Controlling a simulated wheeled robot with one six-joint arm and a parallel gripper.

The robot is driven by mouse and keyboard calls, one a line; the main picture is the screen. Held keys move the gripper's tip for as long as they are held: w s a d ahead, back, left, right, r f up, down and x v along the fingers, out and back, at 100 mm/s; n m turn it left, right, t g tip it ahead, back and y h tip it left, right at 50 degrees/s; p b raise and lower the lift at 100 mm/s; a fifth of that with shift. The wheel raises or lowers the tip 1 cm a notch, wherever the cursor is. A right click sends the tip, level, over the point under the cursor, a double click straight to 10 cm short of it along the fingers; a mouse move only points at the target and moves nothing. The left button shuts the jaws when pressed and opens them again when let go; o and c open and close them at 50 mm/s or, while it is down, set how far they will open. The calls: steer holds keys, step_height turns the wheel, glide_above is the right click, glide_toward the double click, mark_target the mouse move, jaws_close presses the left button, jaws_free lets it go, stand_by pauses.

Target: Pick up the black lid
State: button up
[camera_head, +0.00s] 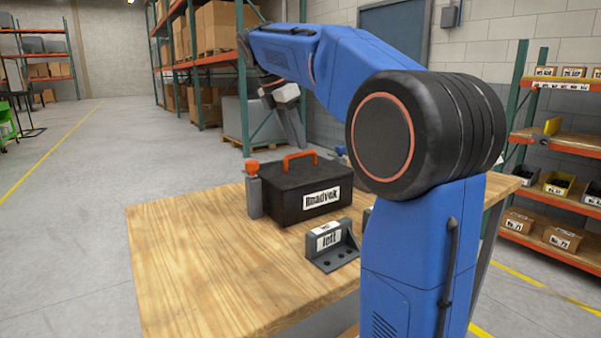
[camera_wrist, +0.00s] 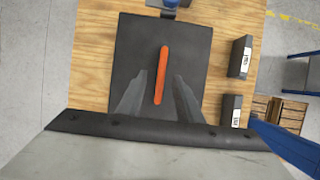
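The black lid (camera_wrist: 134,60) is the top of a black box (camera_head: 310,199) labelled "Roadvok" on the wooden table. It carries an orange handle (camera_head: 299,157), which also shows in the wrist view (camera_wrist: 161,75). My gripper (camera_head: 300,143) is above the lid in the head view. In the wrist view its two grey fingers (camera_wrist: 162,80) are spread apart, one on each side of the handle's line. Nothing is between them that they touch. I cannot tell the exact height of the fingers over the handle.
A grey post with an orange top (camera_head: 253,190) stands at the box's left corner. A grey bracket labelled "left" (camera_head: 331,246) stands in front of the box. The table (camera_head: 190,270) is clear at its front left. Shelves (camera_head: 560,144) stand at the right.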

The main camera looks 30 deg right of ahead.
mark_target(301, 155)
steer(key=shift+x, duration=2.95)
steer(key=shift+s+a, duration=0.15)
jaws_close()
